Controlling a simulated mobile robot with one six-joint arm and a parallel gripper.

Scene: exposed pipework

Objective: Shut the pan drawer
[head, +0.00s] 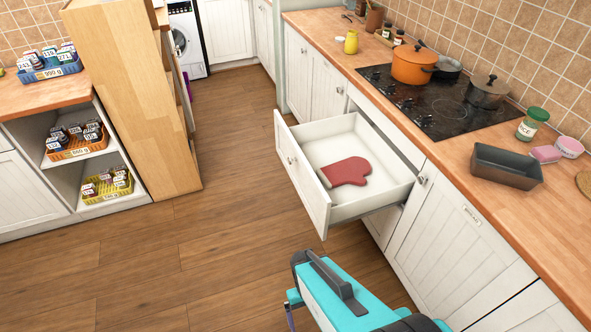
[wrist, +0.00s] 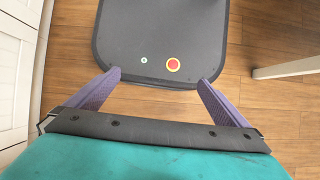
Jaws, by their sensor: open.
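The pan drawer (head: 309,188) is a white drawer under the hob, pulled well out from the right-hand cabinets. Its front panel has a small knob (head: 291,160). A red oven mitt (head: 346,172) lies inside it. My gripper (wrist: 159,78) is open and empty in the wrist view, its two purple fingers spread over my own dark base. In the head view my teal arm end is at the bottom, nearer than the drawer and apart from it. One purple finger shows there; the other is hidden. I cannot surely make out the drawer in the wrist view.
The wooden floor (head: 150,260) left of the drawer is clear. White cabinets (head: 445,240) stand close on the right, below a counter with an orange pot (head: 413,65) and a loaf tin (head: 505,167). A shelf unit with baskets (head: 108,187) stands at left.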

